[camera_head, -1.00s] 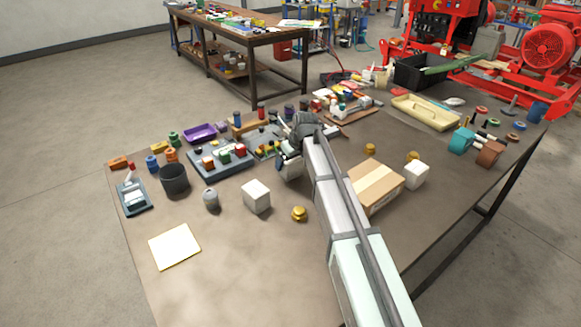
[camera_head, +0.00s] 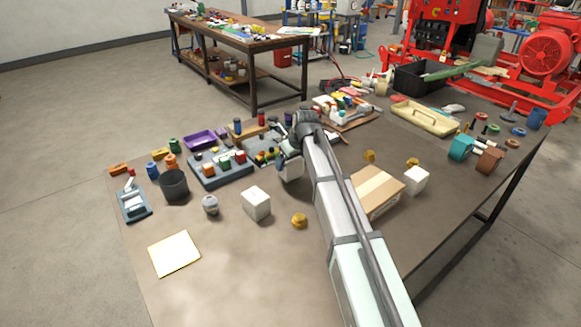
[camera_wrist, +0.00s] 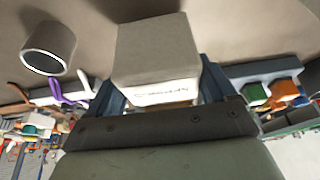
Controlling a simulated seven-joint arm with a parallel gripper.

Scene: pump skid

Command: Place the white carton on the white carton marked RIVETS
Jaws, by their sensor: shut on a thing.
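My gripper (camera_head: 292,158) is over the middle of the table, shut on a white carton (camera_head: 291,172). In the wrist view the held carton (camera_wrist: 160,55) sits between the blue fingers (camera_wrist: 160,95), with small dark print on its lower face. One white carton (camera_head: 256,203) stands on the table left of and nearer than my gripper. Another white carton (camera_head: 416,180) stands to the right, beside a brown cardboard box. No marking is readable on either, so I cannot tell which says RIVETS.
A brown cardboard box (camera_head: 375,191) lies right of my arm. A brass-coloured piece (camera_head: 299,220) and a grey jar (camera_head: 210,205) flank the left carton. A dark cup (camera_head: 174,184) and a blue-grey tray (camera_head: 219,168) lie farther left. The table's front left is mostly clear.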

